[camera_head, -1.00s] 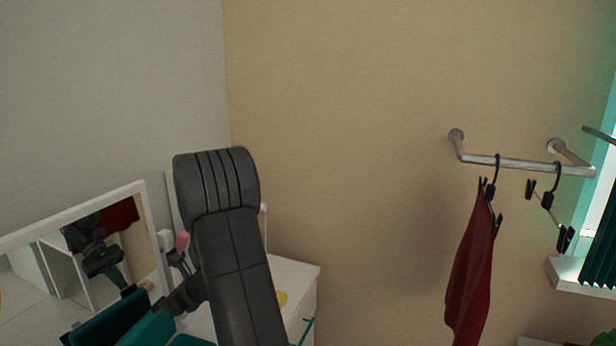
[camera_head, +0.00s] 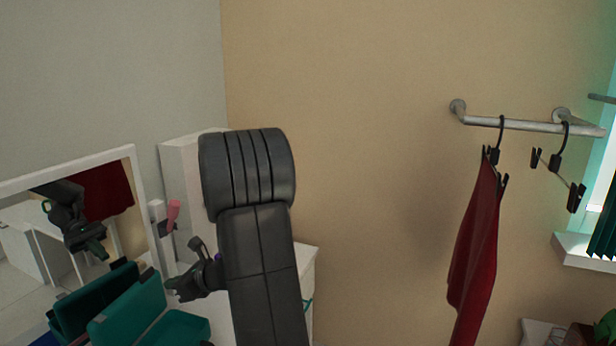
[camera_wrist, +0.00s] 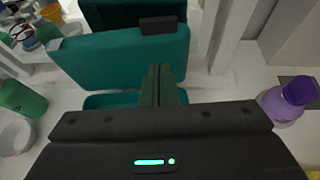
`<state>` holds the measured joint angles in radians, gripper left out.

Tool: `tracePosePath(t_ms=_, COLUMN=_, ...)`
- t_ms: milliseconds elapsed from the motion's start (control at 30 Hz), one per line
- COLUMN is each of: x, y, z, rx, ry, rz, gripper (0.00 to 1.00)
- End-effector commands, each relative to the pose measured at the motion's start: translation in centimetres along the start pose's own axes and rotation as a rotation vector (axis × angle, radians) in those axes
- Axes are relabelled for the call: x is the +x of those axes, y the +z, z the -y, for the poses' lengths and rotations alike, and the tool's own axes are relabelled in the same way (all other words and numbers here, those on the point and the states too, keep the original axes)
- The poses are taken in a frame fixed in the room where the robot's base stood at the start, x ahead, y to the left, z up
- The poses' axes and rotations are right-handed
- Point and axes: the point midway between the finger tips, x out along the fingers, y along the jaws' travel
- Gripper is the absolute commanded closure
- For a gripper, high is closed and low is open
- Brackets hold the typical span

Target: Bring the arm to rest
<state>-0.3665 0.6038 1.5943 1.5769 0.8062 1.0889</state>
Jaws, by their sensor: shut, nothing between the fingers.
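My gripper (camera_head: 180,288) is at the lower left of the head view, left of my dark arm link. In the wrist view my gripper (camera_wrist: 160,84) shows its two fingers together, shut with nothing between them. The fingers point toward an open teal box (camera_wrist: 110,55) and overlap it in that view. I cannot tell whether they touch it. The teal box (camera_head: 135,308) also shows in the head view, just left of the gripper. My arm link hides part of the white cabinet behind it.
A white-framed mirror (camera_head: 143,205) stands at the left. In the wrist view a purple vase (camera_wrist: 287,98) is at the right and a green cup (camera_wrist: 20,98) at the left. A wall rail (camera_head: 530,125) holds a red cloth (camera_head: 476,250) on a hanger. The wall between is clear.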

Motion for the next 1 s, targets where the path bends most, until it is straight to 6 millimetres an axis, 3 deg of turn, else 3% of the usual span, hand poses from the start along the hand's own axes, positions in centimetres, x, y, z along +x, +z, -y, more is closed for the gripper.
tracePosePath(t_ms=1000, x=-1.5, y=-4.1, z=0.0, rx=0.001, ry=-0.001, rz=0.252, gripper=1.0)
